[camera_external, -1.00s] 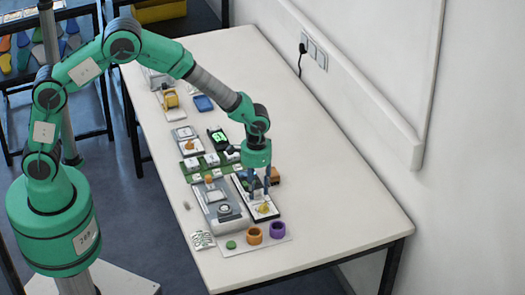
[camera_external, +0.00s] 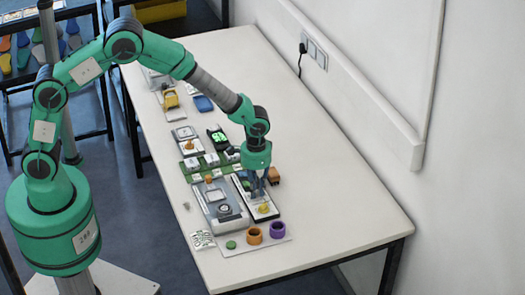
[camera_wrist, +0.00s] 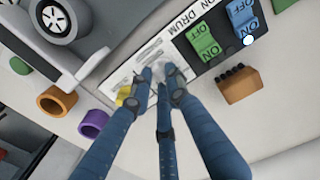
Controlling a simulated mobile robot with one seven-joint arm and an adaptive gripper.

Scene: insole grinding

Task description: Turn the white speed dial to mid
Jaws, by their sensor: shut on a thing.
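The white speed dial (camera_wrist: 158,76) sits on a narrow control panel (camera_wrist: 125,80) with a pale label face and a black end. The fingers of my gripper (camera_wrist: 160,88) are shut around the dial in the wrist view and hide most of it. Its pointer and marks cannot be read. In the external view my gripper (camera_external: 258,193) points down at the panel (camera_external: 268,214). A yellow knob (camera_wrist: 126,96) is left of the dial, partly behind a finger. A green switch (camera_wrist: 203,42) and a blue switch (camera_wrist: 243,17) are farther right on the panel.
A grey machine (camera_external: 222,207) stands close left of the panel. An orange ring (camera_wrist: 57,101) and a purple ring (camera_wrist: 92,123) lie off the panel's near end. A brown block (camera_wrist: 239,86) stands beside its right side. The right of the table (camera_external: 335,205) is clear.

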